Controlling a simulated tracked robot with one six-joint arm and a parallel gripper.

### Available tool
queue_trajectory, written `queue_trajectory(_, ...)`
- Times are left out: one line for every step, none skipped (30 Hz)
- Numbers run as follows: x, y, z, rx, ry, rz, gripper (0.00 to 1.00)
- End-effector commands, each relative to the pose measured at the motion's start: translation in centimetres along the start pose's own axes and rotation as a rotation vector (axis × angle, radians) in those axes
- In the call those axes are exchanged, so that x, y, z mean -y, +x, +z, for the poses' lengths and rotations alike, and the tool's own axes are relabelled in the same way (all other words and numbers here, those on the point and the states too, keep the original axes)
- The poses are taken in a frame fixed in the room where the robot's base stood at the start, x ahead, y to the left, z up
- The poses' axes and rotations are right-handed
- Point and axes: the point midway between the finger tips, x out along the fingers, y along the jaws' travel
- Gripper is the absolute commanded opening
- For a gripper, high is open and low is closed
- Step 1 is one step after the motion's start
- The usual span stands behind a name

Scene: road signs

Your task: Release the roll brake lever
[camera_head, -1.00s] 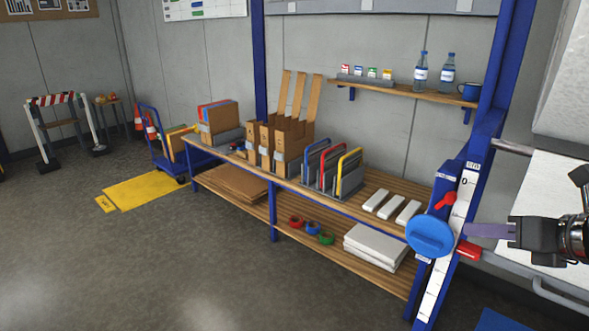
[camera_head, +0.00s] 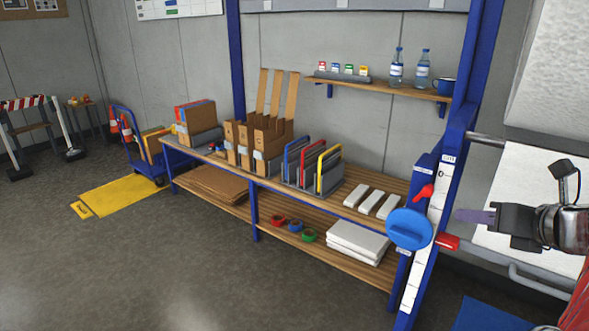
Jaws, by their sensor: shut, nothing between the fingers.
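A small red lever (camera_head: 424,192) sits on the blue housing of the post at right, tilted up to the right, just above a round blue knob (camera_head: 409,229). A red block-like handle (camera_head: 447,242) sticks out to the right of the same post, lower down. I cannot tell for certain which red part is the brake lever. My gripper (camera_head: 460,215) reaches in from the right with its purple fingers shut and empty. In the picture its tips are right of the red lever and just above the red handle, without clear contact. A large white roll (camera_head: 562,85) is at the upper right.
A white scale strip (camera_head: 428,235) runs down the post. A white sheet (camera_head: 515,185) hangs behind my gripper, with a grey rail (camera_head: 540,283) below. A wooden bench (camera_head: 345,217) with files and white blocks stands left of the post.

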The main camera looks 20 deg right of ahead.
Motion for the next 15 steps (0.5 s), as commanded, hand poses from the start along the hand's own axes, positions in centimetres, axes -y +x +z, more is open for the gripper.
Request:
queue_trajectory(-0.1, 0.8, 0.0, -0.002, 0.0, 0.003, 0.0)
queue_trajectory(-0.1, 1.1, 0.0, -0.001, 0.0, 0.004, 0.0)
queue_trajectory(-0.1, 1.6, 0.0, -0.001, -0.001, 0.004, 0.0)
queue_trajectory(-0.1, 2.0, 0.0, -0.001, -0.001, 0.003, 0.0)
queue_trajectory(-0.1, 2.4, 0.0, -0.001, -0.001, 0.004, 0.0)
queue_trajectory(-0.1, 2.9, 0.0, -0.002, 0.0, 0.004, 0.0)
queue_trajectory(-0.1, 3.3, 0.0, -0.002, -0.001, 0.004, 0.0)
queue_trajectory(-0.1, 3.7, 0.0, -0.002, 0.0, 0.004, 0.0)
queue_trajectory(-0.1, 4.2, 0.0, -0.002, 0.0, 0.004, 0.0)
queue_trajectory(-0.1, 4.6, 0.0, -0.002, 0.0, 0.004, 0.0)
queue_trajectory(-0.1, 5.0, 0.0, -0.002, 0.001, 0.004, 0.0)
queue_trajectory(-0.1, 5.6, 0.0, -0.002, 0.001, 0.004, 0.0)
queue_trajectory(-0.1, 6.0, 0.0, -0.002, 0.0, 0.004, 0.0)
queue_trajectory(-0.1, 6.4, 0.0, -0.002, -0.001, 0.005, 0.0)
queue_trajectory(-0.1, 7.0, 0.0, -0.002, -0.001, 0.004, 0.0)
